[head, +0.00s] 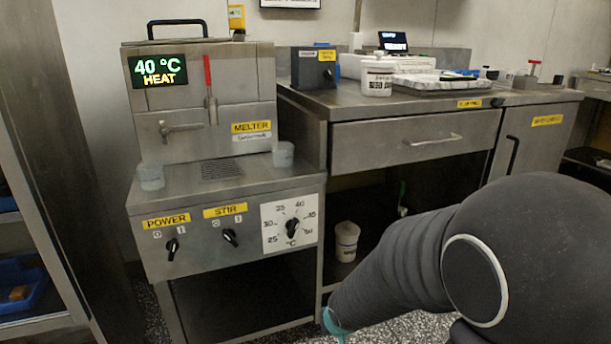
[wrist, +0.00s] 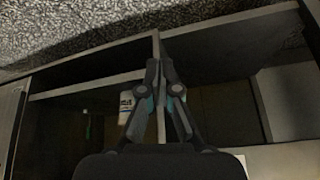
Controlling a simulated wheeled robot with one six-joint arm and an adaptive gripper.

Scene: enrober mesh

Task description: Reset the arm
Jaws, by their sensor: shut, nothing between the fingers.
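My arm (head: 405,265) reaches across the lower right of the head view, pointing down and left. Only a small teal bit of its end shows there, at the bottom edge in front of the cabinet. In the wrist view my gripper (wrist: 159,64) has its fingertips together, with nothing between them. Open shelf space and cabinet panels lie beyond the fingers, and speckled floor fills the top of that view.
The steel melter (head: 205,100) reads 40 °C HEAT and stands left of the arm. Its front panel (head: 232,240) carries POWER and STIR switches and a temperature dial. A counter (head: 420,100) with a drawer (head: 410,140) stands behind. A white tub (head: 346,241) sits on the shelf below.

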